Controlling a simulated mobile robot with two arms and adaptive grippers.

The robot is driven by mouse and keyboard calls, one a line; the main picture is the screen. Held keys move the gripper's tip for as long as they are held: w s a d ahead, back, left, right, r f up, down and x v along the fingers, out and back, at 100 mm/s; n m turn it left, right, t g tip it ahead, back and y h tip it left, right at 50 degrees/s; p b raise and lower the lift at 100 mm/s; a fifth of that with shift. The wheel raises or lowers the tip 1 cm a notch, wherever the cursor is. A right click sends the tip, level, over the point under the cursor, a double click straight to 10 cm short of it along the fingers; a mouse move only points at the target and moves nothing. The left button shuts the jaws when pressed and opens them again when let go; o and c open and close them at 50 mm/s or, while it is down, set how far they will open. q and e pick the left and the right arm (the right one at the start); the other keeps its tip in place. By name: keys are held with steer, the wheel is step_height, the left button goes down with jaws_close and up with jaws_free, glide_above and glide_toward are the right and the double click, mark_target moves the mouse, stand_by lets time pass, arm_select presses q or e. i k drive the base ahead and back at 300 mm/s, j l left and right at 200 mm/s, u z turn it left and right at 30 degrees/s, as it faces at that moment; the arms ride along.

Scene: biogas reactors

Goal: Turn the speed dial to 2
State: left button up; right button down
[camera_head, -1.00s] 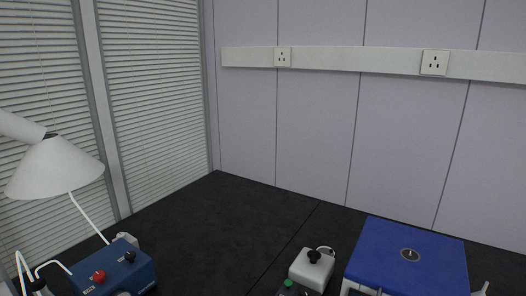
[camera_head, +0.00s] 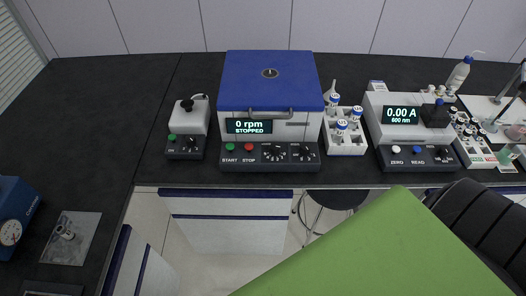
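The centrifuge (camera_head: 269,80) has a blue lid and a display reading 0 rpm, STOPPED. Its dark front panel carries a green START button (camera_head: 230,147), a red STOP button (camera_head: 249,147) and two black dials, a left one (camera_head: 273,152) and a right one (camera_head: 305,152). To its left stands a small white mixer (camera_head: 190,120) with a black top, a green button (camera_head: 172,137) and a black dial (camera_head: 191,143). The dial labels and settings are too small to read, so I cannot tell which is the speed dial. Neither gripper is in view.
A tube rack (camera_head: 344,146) and a photometer (camera_head: 402,141) reading 0.00 A stand right of the centrifuge. A blue box with a gauge (camera_head: 14,212) is at far left. A stool (camera_head: 331,200) is under the bench. A large green shape (camera_head: 400,250) covers the lower right.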

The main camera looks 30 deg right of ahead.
mark_target(275, 148)
steer(key=z, duration=1.05)
